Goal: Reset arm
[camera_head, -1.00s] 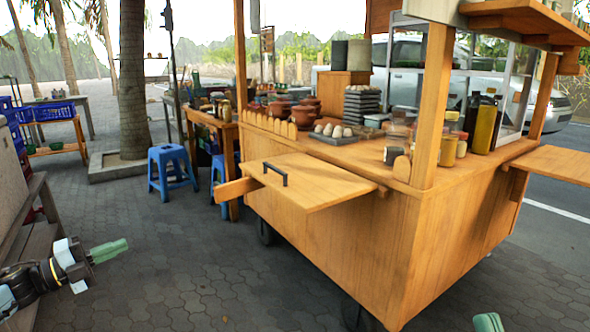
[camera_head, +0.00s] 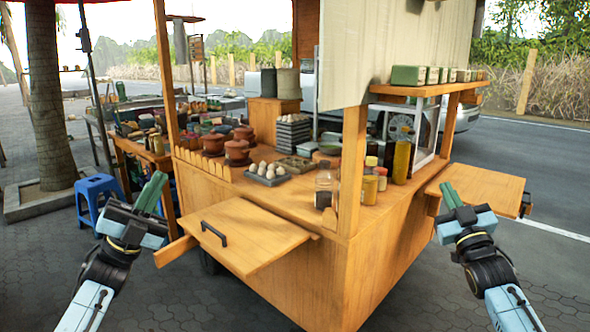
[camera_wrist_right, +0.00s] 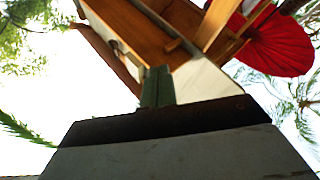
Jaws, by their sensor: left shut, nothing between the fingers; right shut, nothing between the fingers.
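My left gripper (camera_head: 151,190) is raised at the left of the head view, in front of the cart's left side. Its green fingers are together and hold nothing. My right gripper (camera_head: 449,194) is raised at the right, in front of the cart's right side shelf. Its green fingers are together and empty. In the right wrist view the fingers (camera_wrist_right: 157,87) point up towards the cart's wooden roof, with bright sky around it.
The wooden food cart (camera_head: 318,262) stands between my arms. Its fold-out board (camera_head: 245,235) with a dark handle juts towards me. A side shelf (camera_head: 482,190) sticks out at right. Clay pots (camera_head: 237,150) and eggs stand on the counter. A blue stool (camera_head: 97,190) is at left.

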